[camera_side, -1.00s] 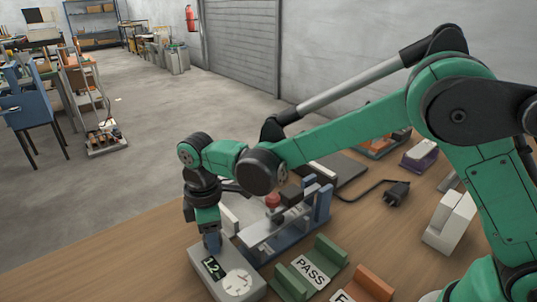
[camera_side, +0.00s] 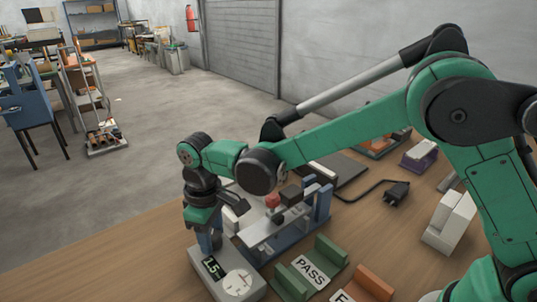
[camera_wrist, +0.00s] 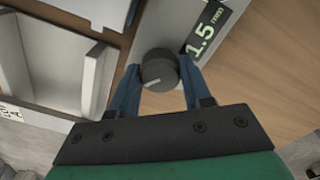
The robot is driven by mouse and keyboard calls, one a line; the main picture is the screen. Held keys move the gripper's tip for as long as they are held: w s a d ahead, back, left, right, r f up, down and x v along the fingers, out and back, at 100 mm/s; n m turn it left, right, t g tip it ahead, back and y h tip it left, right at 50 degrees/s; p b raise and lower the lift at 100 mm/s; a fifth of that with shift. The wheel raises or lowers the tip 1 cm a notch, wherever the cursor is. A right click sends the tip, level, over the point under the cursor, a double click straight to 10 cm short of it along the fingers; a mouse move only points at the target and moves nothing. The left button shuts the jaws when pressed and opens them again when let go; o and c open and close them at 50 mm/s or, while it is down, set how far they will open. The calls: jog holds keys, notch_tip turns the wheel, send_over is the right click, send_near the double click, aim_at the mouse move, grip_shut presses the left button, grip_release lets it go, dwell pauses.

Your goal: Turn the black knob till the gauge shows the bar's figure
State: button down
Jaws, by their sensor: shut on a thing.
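The black knob (camera_wrist: 158,68) sits on top of a light grey box (camera_side: 255,290), with a pale pointer mark on its face. My gripper (camera_wrist: 159,80) has its blue fingers on either side of the knob, shut on it. In the side view my gripper (camera_side: 211,241) points down at the box and hides the knob. The gauge's dark display (camera_wrist: 205,30) reads 1.5 in pale digits; it also shows in the side view (camera_side: 212,267). I cannot make out a figure on a bar.
A blue fixture (camera_side: 323,206) with a pale plate stands right behind the box, close to my gripper. A green PASS holder (camera_side: 331,250) and an orange holder (camera_side: 373,281) stand to the right. The wooden table left of the box is clear.

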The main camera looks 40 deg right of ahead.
aim_at(212, 234)
dwell(0.4)
jog(key=shift+c, duration=1.9)
grip_release()
jog(key=shift+r, duration=2.85)
